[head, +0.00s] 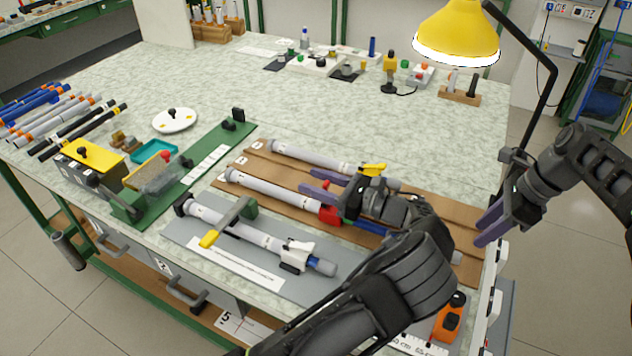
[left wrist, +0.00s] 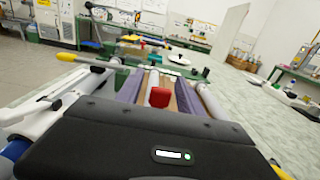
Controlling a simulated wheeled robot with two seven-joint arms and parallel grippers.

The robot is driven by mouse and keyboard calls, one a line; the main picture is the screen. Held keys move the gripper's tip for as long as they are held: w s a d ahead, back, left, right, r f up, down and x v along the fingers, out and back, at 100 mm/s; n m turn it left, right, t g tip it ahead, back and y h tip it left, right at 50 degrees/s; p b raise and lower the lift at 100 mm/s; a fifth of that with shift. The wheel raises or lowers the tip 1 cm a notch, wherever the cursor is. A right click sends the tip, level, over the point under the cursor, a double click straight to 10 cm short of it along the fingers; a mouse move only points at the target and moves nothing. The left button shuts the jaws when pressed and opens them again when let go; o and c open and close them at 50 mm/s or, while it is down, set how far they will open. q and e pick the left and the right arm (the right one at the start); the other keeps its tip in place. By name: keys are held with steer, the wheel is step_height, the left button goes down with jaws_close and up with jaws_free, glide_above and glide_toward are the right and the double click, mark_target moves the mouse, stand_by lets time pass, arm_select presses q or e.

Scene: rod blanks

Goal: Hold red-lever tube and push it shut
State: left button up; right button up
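The red-lever tube (head: 275,192), light grey with a red lever collar (head: 330,215) and a blue section (head: 370,227) on its right, lies on a brown board between two other tubes. My left gripper (head: 318,184) is above it near the collar, its purple fingers apart and pointing left. In the left wrist view the red lever (left wrist: 159,97) shows between the open fingers (left wrist: 158,88). Whether they touch the tube cannot be told. My left gripper and arm hide part of the tube's right end. My right gripper (head: 483,226) is open and empty near the table's right edge.
A yellow-lever tube (head: 310,157) lies behind. A white-lever tube (head: 235,225) lies in front on a grey mat, under a yellow-tipped clamp (head: 228,225). A green fixture (head: 190,180) stands left. A yellow lamp (head: 458,32) overhangs the back right.

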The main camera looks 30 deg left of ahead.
mark_target(455, 252)
arm_select(q)
jaws_close()
stand_by(0.3)
arm_select(e)
steer(key=shift+o, duration=0.4)
steer(key=shift+o, duration=0.8)
steer(key=shift+d+r, duration=0.15)
steer(key=shift+r, duration=0.1)
steer(key=shift+o, duration=0.3)
steer(key=shift+s+d+r+m+t+y, duration=0.15)
steer(key=shift+s+d+r+m, duration=0.1)
steer(key=shift+r, duration=0.15)
steer(key=shift+s+d+r+m+t+y, duration=0.1)
steer(key=shift+d+r+m+t+y, duration=0.1)
steer(key=shift+r, duration=0.2)
steer(key=x, duration=1.2)
steer(key=shift+d+f, duration=0.1)
